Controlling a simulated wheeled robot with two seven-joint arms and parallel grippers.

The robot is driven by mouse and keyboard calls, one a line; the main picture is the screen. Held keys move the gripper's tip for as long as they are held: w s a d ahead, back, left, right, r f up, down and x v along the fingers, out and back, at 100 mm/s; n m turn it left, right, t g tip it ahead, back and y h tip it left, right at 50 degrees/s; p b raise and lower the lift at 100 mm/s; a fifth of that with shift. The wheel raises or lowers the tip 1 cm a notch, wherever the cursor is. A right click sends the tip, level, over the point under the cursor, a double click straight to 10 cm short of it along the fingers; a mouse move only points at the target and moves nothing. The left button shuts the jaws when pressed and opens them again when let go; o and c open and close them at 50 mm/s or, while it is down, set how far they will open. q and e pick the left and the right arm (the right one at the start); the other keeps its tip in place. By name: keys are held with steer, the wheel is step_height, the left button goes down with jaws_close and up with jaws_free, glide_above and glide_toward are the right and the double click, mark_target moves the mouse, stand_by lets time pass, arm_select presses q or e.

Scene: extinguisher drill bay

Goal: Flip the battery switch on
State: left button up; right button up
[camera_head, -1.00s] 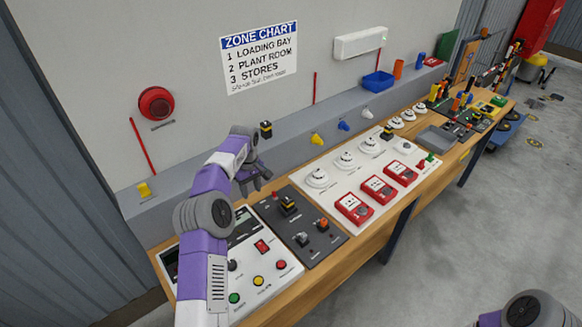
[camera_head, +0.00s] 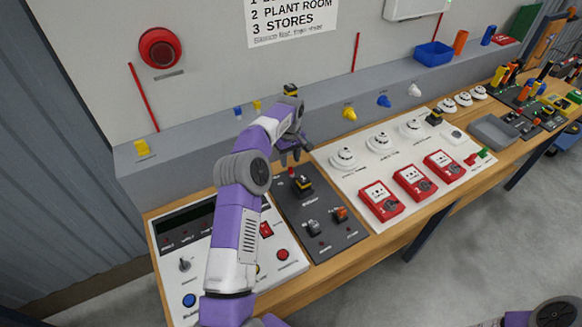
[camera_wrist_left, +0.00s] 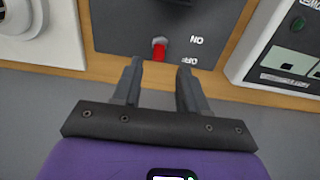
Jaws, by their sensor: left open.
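The battery switch (camera_wrist_left: 160,48) is a small lever with a red tip on a dark grey panel (camera_head: 322,219). In the left wrist view its labels appear upside down, ON above OFF, and the red tip points down the picture, toward the OFF side. In the head view it is a small red spot (camera_head: 291,171) near the panel's back edge. My left gripper (camera_head: 294,153) is just behind it. In the left wrist view the fingers (camera_wrist_left: 159,78) are apart and empty, below the lever without touching it. My right gripper is out of view.
A black and yellow knob (camera_head: 301,185) stands on the same panel. To its left is a light panel (camera_head: 196,261) with buttons; to its right is a white board (camera_head: 353,191) with detectors and red call points. A grey ledge (camera_head: 187,152) runs behind the bench.

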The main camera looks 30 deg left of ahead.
mark_target(290, 168)
arm_select(q)
steer(key=shift+f, duration=2.2)
steer(key=shift+w, duration=0.1)
jaws_close()
